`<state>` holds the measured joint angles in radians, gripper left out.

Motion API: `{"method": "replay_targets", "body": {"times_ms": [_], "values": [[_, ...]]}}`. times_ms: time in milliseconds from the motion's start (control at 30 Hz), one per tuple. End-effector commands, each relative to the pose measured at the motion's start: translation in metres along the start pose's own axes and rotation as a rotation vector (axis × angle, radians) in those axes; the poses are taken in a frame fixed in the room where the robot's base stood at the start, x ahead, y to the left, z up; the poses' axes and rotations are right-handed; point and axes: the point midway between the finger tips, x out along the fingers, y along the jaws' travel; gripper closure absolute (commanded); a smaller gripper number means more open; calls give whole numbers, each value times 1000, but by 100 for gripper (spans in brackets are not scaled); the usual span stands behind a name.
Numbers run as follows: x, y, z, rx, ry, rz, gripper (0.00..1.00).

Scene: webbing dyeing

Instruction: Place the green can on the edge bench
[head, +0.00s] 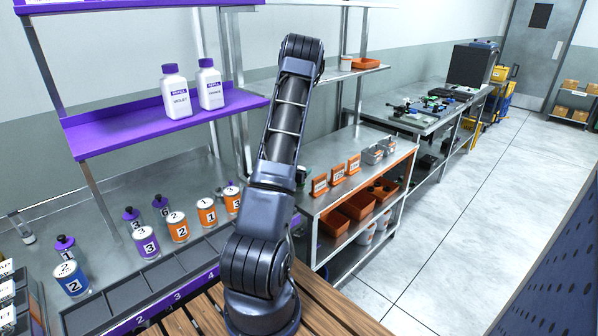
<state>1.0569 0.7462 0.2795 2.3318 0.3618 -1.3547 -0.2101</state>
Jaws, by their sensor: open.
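I see no clearly green can in the head view. A small dark shape with a hint of green (302,173) shows just right of my arm, partly hidden by it; I cannot tell what it is. Numbered cans stand on the left steel bench: a blue can (70,279), a purple can (146,242) and several orange cans (178,227). No bench is labelled as the edge bench. A steel bench with an orange front edge (335,200) stands right of my arm, and another bench (390,107) lies beyond it. My gripper is not visible.
A purple shelf (150,125) holds two white refill bottles (176,92). Orange signs (337,174) and grey containers (372,154) occupy the middle bench, with orange bins (357,206) below. A wooden slatted surface (313,318) is in front. The floor at right (470,210) is clear.

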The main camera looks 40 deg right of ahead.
Motion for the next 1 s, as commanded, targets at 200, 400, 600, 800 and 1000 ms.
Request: {"method": "replay_targets", "body": {"times_ms": [200, 400, 600, 800, 1000], "values": [[-22, -1, -1, -2, -1, -3, 25], [-34, 0, -20, 0, 4, 0, 25], [-39, 0, -43, 0, 3, -1, 25], [-42, 0, -61, 0, 2, 0, 25], [-44, 0, -69, 0, 1, 1, 25]]}}
